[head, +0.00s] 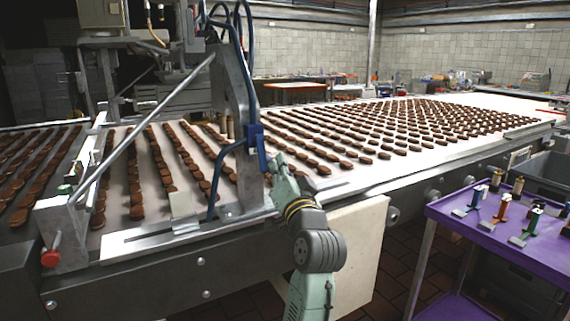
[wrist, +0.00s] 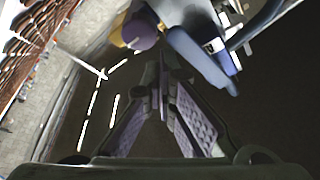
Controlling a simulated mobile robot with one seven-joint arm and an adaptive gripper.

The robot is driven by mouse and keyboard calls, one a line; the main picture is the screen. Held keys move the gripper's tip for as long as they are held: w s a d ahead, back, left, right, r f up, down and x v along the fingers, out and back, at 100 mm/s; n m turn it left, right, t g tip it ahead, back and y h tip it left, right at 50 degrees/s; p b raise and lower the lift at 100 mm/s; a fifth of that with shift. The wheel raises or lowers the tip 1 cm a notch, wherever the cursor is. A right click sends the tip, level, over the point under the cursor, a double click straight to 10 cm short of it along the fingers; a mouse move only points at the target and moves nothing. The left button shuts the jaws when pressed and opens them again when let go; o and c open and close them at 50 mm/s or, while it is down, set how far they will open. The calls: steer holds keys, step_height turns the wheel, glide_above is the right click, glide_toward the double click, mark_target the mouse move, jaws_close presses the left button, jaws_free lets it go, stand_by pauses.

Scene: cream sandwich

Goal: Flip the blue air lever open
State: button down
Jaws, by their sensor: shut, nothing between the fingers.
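The blue air lever (head: 262,152) hangs down from a blue valve on the hose beside the grey metal upright of the machine. In the wrist view the blue lever (wrist: 202,62) slants down to the right, just beyond and right of my fingertips. My gripper (head: 272,166) is close by the lever in the head view, partly hidden by my own arm. In the wrist view my gripper (wrist: 164,90) is shut and empty, its fingers meeting below a round purple part (wrist: 141,31). I cannot tell whether a fingertip touches the lever.
A wide conveyor (head: 350,176) carries rows of brown biscuits behind the machine frame. A red knob (head: 50,258) is at the front left. A purple cart (head: 465,221) with small coloured fittings stands at the right. Blue hoses (head: 252,60) loop above the lever.

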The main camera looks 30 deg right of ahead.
steer(key=shift+a+f, duration=0.2)
steer(key=shift+a, duration=0.4)
stand_by(0.3)
steer(key=shift+w, duration=0.1)
